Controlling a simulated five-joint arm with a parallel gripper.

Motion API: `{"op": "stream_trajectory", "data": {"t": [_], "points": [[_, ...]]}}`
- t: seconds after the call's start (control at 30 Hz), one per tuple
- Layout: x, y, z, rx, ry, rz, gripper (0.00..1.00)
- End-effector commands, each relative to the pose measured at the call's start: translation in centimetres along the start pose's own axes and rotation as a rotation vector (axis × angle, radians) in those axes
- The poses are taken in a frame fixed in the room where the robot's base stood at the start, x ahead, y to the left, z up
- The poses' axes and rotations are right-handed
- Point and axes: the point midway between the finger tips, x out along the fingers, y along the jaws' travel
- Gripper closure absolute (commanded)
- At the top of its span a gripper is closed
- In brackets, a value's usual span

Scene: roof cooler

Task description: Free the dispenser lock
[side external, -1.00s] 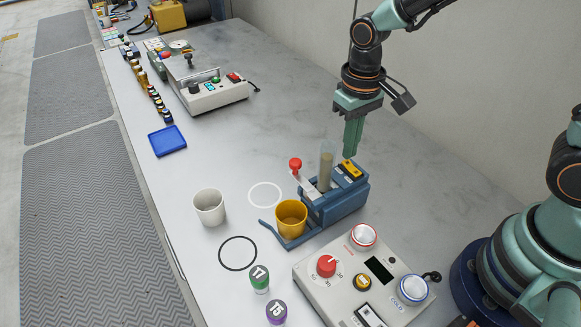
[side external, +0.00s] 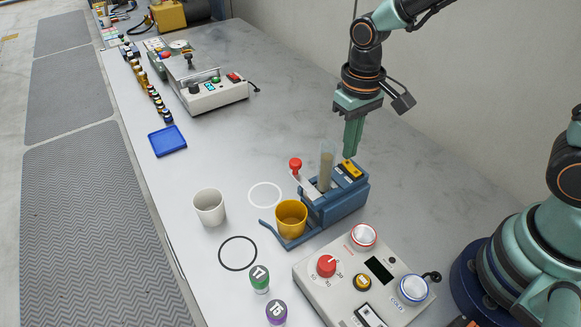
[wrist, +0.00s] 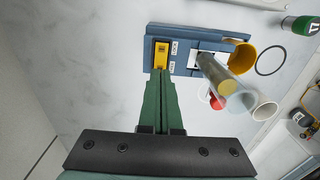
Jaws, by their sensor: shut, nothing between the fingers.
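The blue dispenser (side external: 339,205) stands on the bench with a clear tube (side external: 326,167) of tan contents and a red-knobbed lever (side external: 295,164). A yellow lock slider (side external: 350,169) sits in a dark slot on its top right; it also shows in the wrist view (wrist: 161,55), beside a label. A yellow cup (side external: 291,217) sits at the dispenser's front. My gripper (side external: 349,155) is shut and empty, pointing down, its tips at or just above the yellow slider. In the wrist view the gripper tips (wrist: 160,75) are at the slider's near end; I cannot tell whether they touch.
A white cup (side external: 209,207) stands left of the dispenser, near a white ring (side external: 265,194) and a black ring (side external: 237,253). A control box (side external: 340,285) with knobs is in front. A blue tray (side external: 167,141) lies farther back. Bench behind the dispenser is clear.

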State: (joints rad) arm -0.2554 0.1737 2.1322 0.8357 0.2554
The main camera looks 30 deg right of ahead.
Motion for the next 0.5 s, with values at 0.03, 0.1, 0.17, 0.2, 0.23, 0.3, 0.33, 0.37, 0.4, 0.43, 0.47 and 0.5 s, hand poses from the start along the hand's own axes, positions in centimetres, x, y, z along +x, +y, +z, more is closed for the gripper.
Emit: {"op": "stream_trajectory", "data": {"t": [0.03, 0.1, 0.17, 0.2, 0.23, 0.3, 0.33, 0.37, 0.4, 0.43, 0.47, 0.5], "points": [[0.0, 0.0, 0.0, 0.0, 0.0, 0.0, 1.0], [0.01, 0.0, 0.0, 0.0, 0.0, 0.0, 1.0], [0.04, 0.0, 0.0, 0.0, 0.0, 0.0, 1.0], [0.09, 0.0, 0.01, 0.0, -0.001, 0.0, 1.0], [0.13, 0.0, 0.01, 0.0, -0.001, 0.0, 1.0], [0.23, 0.0, 0.01, 0.0, -0.001, 0.0, 1.0], [0.28, 0.0, 0.01, 0.0, -0.001, 0.0, 1.0], [0.32, 0.0, 0.01, 0.0, -0.001, 0.0, 1.0], [0.38, 0.0, 0.01, 0.0, -0.001, 0.0, 1.0], [0.42, 0.0, 0.01, 0.0, -0.001, 0.0, 1.0], [0.46, 0.0, 0.0, 0.0, -0.001, 0.0, 1.0], [0.52, 0.0, 0.0, 0.0, -0.001, 0.0, 1.0]]}}
